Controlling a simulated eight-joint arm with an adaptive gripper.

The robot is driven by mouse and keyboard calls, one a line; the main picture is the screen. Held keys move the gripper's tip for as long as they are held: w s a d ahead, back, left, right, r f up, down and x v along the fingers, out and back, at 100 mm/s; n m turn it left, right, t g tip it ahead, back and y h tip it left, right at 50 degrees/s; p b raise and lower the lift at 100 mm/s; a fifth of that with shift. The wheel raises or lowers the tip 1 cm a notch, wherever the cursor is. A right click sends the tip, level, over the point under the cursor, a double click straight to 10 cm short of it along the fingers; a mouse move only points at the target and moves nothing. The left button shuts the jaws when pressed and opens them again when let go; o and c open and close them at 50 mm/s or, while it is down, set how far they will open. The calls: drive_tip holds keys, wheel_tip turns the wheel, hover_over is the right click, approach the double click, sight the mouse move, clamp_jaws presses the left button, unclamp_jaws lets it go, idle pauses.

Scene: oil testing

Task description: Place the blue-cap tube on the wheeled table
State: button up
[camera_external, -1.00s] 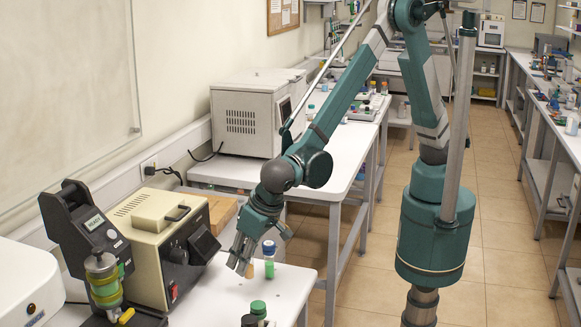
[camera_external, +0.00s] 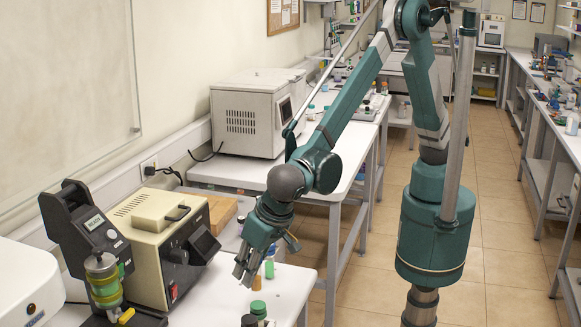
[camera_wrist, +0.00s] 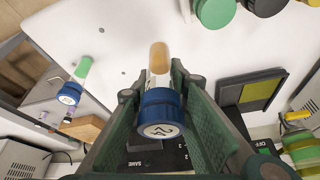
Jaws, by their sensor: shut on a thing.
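My gripper (camera_external: 246,272) is low over the front white table, its fingers pointing down. In the wrist view my gripper (camera_wrist: 155,84) is shut on a tube with a blue cap (camera_wrist: 162,112) and an amber far end (camera_wrist: 159,56). The cap faces the camera and bears a white label. In the external view the tube's amber end (camera_external: 257,283) shows beside the fingers; its cap is hidden. A second blue-cap tube, with green contents (camera_external: 269,268), stands behind it, and also shows at left in the wrist view (camera_wrist: 72,88). I cannot tell which table is wheeled.
A green-capped bottle (camera_external: 258,307) and a black-capped one (camera_external: 249,320) stand close by on the front table (camera_external: 295,285). A beige instrument (camera_external: 150,240) and a dark tester (camera_external: 85,235) stand left. Another white table (camera_external: 345,150) lies behind, across a gap.

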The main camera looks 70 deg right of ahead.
sight(261, 277)
drive_tip(key=shift+f, duration=3)
drive_tip(key=shift+f, duration=0.1)
drive_tip(key=shift+f, duration=1.75)
drive_tip(key=shift+f, duration=0.15)
drive_tip(key=o, duration=0.9)
drive_tip(key=v, duration=1.2)
